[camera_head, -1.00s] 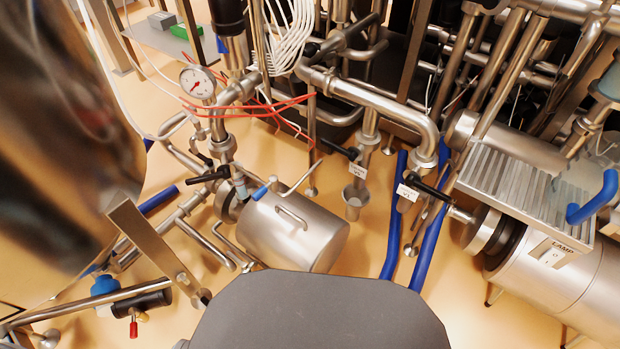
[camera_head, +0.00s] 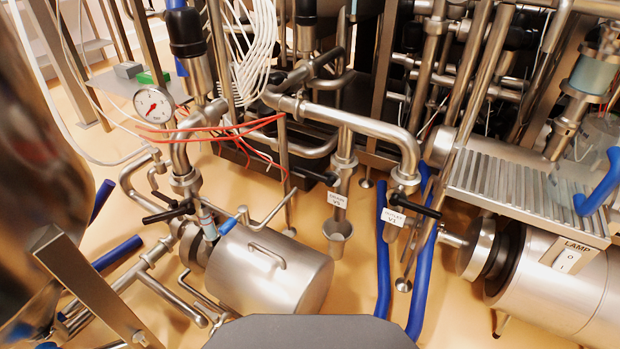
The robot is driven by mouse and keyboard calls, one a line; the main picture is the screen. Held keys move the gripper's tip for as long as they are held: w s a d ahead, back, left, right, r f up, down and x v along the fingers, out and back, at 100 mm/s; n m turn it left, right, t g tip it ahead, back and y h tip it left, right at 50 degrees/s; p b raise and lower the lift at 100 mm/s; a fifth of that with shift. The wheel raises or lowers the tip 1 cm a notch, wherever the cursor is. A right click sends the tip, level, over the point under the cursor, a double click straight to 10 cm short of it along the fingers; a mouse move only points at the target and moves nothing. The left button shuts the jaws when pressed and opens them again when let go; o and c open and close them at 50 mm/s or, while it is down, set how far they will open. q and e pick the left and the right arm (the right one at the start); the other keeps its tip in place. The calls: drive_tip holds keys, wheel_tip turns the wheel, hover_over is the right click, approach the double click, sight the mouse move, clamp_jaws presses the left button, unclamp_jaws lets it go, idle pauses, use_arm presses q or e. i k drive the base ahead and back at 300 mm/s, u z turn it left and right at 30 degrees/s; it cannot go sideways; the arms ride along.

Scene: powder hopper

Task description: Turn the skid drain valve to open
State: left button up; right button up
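Two black lever handles sit on the steel pipework in the middle. One black handle (camera_head: 318,175) is beside a small white tag (camera_head: 337,199) on a vertical pipe above a steel cup (camera_head: 337,231); the tag's text is too small to read surely. The other black handle (camera_head: 415,206) is beside a white tag (camera_head: 394,217) that seems to read "outlet V1". Another black handle (camera_head: 168,212) is on the pipe below the gauge. I cannot tell surely which valve is the drain. Neither of my grippers is in view.
A steel cylinder (camera_head: 275,275) with a handle lies front left. A dial gauge (camera_head: 153,104) stands above it. Blue hoses (camera_head: 384,260) run along the floor. A large steel vessel (camera_head: 35,190) fills the left edge.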

sight(329, 181)
drive_tip(key=z, duration=0.85)
drive_tip(key=i, duration=0.5)
drive_tip(key=u, duration=1.4)
